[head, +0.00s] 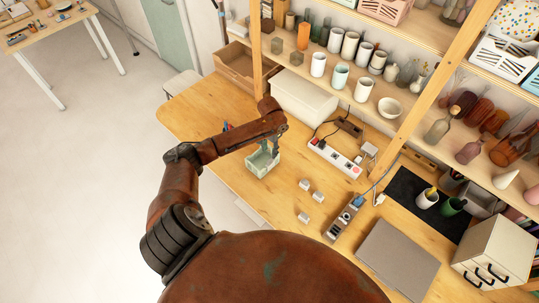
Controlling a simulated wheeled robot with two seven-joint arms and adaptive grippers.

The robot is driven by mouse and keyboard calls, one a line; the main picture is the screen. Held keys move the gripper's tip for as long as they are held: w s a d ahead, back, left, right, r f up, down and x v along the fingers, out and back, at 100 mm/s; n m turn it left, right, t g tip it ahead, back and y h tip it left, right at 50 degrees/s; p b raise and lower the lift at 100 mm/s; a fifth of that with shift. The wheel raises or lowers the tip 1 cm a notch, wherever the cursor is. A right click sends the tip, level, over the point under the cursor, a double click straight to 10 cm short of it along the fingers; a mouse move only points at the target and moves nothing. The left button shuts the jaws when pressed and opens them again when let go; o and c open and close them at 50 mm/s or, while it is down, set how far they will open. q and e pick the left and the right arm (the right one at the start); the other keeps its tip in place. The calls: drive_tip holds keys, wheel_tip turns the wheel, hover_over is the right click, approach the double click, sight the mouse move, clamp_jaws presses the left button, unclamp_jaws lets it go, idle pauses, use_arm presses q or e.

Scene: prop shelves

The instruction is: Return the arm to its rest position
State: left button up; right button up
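My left arm reaches over the wooden desk (215,112). My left gripper (269,149) is at a small pale green open box (262,165) on the desk, with its fingers at the box's far side. I cannot tell whether the fingers are open or shut, or whether they touch the box. Dark thin items (226,126) show just behind my forearm. My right gripper is not in view.
Several small pale blocks (318,197) lie right of the box. Power strips (335,158) with cables, a grey closed laptop (397,260), a black mat (405,188) and a white drawer unit (497,252) fill the right. Shelves with cups stand behind. Open floor (80,180) lies left.

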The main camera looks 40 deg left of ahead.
use_arm(q)
drive_tip(key=shift+r, duration=0.25)
idle(0.3)
